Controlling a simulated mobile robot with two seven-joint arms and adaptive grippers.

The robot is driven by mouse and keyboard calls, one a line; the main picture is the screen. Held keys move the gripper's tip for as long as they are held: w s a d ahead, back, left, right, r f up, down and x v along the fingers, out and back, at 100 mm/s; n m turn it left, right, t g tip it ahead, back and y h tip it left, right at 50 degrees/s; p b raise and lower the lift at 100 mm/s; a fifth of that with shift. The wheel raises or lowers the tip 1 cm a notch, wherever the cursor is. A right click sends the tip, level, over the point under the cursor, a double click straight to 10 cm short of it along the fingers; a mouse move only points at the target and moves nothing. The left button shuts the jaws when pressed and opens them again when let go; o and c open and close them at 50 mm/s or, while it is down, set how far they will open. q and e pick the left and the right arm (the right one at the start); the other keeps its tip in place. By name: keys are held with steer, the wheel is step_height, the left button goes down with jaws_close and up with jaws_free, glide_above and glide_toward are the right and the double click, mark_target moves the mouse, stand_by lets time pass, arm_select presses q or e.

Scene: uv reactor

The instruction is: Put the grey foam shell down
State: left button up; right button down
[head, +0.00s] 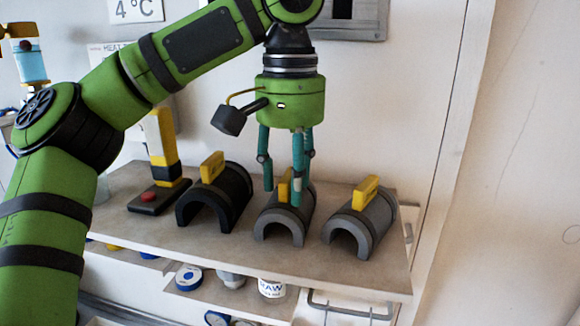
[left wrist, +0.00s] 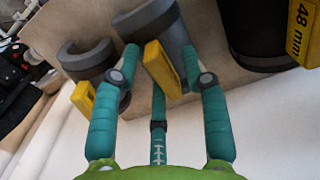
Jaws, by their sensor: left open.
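A grey foam shell (head: 275,228) with a yellow handle stands arch-down in the middle of the shelf; it also shows in the left wrist view (left wrist: 150,18). My left gripper (head: 285,188) points down over it. Its teal fingers are open around the yellow handle (left wrist: 160,68), with gaps beside the handle in the left wrist view. A second grey shell (head: 350,232) with a yellow handle stands to the right; in the left wrist view it is at left (left wrist: 88,58). Which one the task means, I cannot tell. My right gripper is not in view.
A black shell (head: 232,190) stands left of the middle shell; its handle reads 48 mm in the left wrist view (left wrist: 303,30). A yellow-and-black device (head: 160,165) stands farther left. The shelf (head: 150,230) has a bare front strip. Jars (head: 272,288) sit below.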

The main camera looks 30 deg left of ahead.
mark_target(290, 177)
arm_select(q)
step_height(290, 177, up, 10)
steer(key=shift+d+f, duration=0.1)
steer(key=shift+d, duration=0.05)
steer(key=shift+s+r, duration=0.1)
steer(key=shift+r, duration=1.25)
steer(key=shift+f, duration=0.1)
